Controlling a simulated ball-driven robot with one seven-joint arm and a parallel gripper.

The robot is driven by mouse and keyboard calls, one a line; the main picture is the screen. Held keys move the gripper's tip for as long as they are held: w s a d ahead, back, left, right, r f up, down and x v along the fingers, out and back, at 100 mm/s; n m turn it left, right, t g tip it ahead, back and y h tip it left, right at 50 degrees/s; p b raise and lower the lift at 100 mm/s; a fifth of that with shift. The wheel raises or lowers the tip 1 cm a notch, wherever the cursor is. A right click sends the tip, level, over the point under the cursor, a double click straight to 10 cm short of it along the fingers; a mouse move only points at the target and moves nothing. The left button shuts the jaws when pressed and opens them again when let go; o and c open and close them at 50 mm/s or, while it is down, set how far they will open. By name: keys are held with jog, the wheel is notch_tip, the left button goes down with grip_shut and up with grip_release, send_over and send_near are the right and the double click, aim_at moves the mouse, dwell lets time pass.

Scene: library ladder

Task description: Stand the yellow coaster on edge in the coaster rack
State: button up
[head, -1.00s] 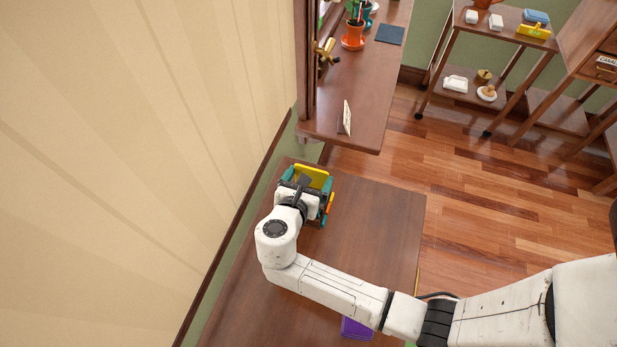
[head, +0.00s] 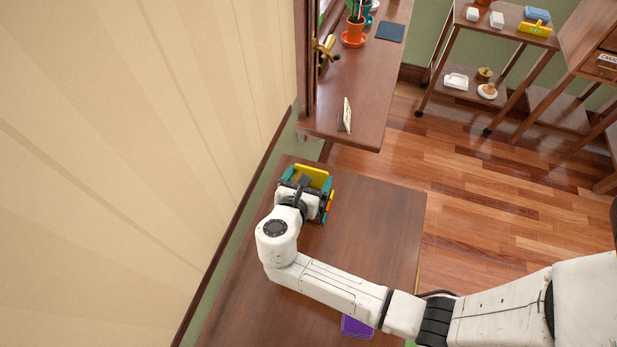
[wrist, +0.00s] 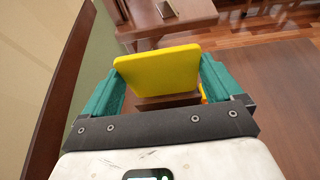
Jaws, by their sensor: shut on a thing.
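The yellow coaster (head: 316,174) is held at the far left of the brown table. In the wrist view the yellow coaster (wrist: 158,70) is between the teal fingers of my gripper (wrist: 160,82), with its broad face toward the camera. My gripper (head: 308,184) is shut on it. A brown wooden piece (wrist: 166,101), which looks like part of the coaster rack, shows just below the coaster. My gripper hides most of it, so I cannot tell whether the coaster touches it or sits in a slot. A small orange piece (head: 331,202) shows beside the right finger.
A purple item (head: 355,326) lies on the table (head: 375,225), partly behind my arm. The table's right side is clear. A wall (head: 130,150) runs close along the left. A higher shelf (head: 370,100) with a small card (head: 347,114) and an orange pot (head: 354,31) stands beyond.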

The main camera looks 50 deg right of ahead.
jog(key=shift+f+b, duration=0.3)
jog(key=shift+f, duration=0.3)
jog(key=o, duration=0.7)
jog(key=shift+a, duration=0.1)
jog(key=b+v, duration=0.1)
jog(key=v, duration=0.9)
jog(key=shift+s+a, duration=0.2)
jog(key=shift+a, duration=0.1)
jog(key=shift+r, duration=0.1)
